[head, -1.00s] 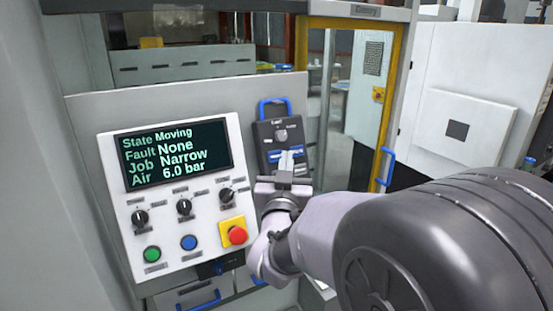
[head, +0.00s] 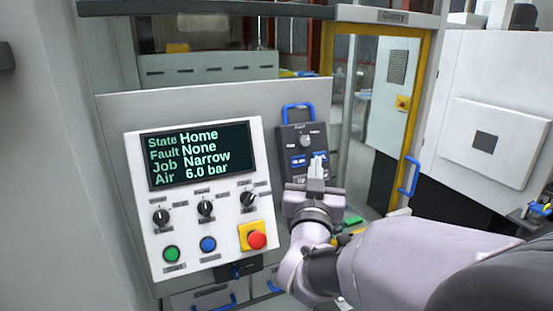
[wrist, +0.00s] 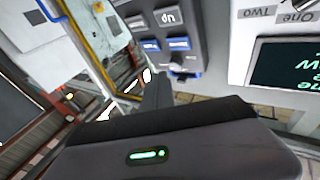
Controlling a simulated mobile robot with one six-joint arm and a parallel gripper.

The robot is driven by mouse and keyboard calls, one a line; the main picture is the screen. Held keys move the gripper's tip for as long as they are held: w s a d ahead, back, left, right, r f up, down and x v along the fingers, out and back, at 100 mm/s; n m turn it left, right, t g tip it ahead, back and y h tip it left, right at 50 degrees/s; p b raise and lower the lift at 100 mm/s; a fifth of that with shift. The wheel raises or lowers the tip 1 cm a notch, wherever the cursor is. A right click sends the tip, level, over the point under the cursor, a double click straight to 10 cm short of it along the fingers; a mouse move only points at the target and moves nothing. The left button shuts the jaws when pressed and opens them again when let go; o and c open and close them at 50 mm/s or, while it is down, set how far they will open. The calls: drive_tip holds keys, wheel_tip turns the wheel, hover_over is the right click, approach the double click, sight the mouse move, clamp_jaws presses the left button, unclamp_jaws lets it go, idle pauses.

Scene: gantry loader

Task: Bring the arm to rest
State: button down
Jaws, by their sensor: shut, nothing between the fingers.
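My gripper (head: 318,167) is shut and empty. In the head view it points up in front of the lower part of a dark pendant (head: 303,139) with a blue handle, and hides part of it. In the wrist view the gripper (wrist: 158,90) shows as a dark shape below the same pendant (wrist: 165,30), whose blue and grey buttons face the camera. I cannot tell whether the fingers touch the pendant. My arm reaches in from the lower right of the head view.
A white control panel (head: 190,225) stands left of my gripper. Its screen (head: 199,155) reads State Home, Fault None, Job Narrow, Air 6.0 bar. A red stop button (head: 257,240) sits near my arm. A yellow-framed door (head: 423,100) with a blue handle is on the right.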

drive_tip(key=s+a+f+g+y+b, duration=0.2)
drive_tip(key=s+f+g+b, duration=0.4)
drive_tip(key=s+f, duration=0.8)
drive_tip(key=s+a+f+m+g+y+b, duration=0.1)
drive_tip(key=s+f+g+y+b, duration=0.3)
drive_tip(key=s+f, duration=1)
drive_tip(key=s+g+b, duration=0.2)
drive_tip(key=s+g, duration=0.1)
drive_tip(key=shift+a+g+y+b, duration=0.3)
drive_tip(key=shift+a+y, duration=0.1)
drive_tip(key=c, duration=2.1)
unclamp_jaws()
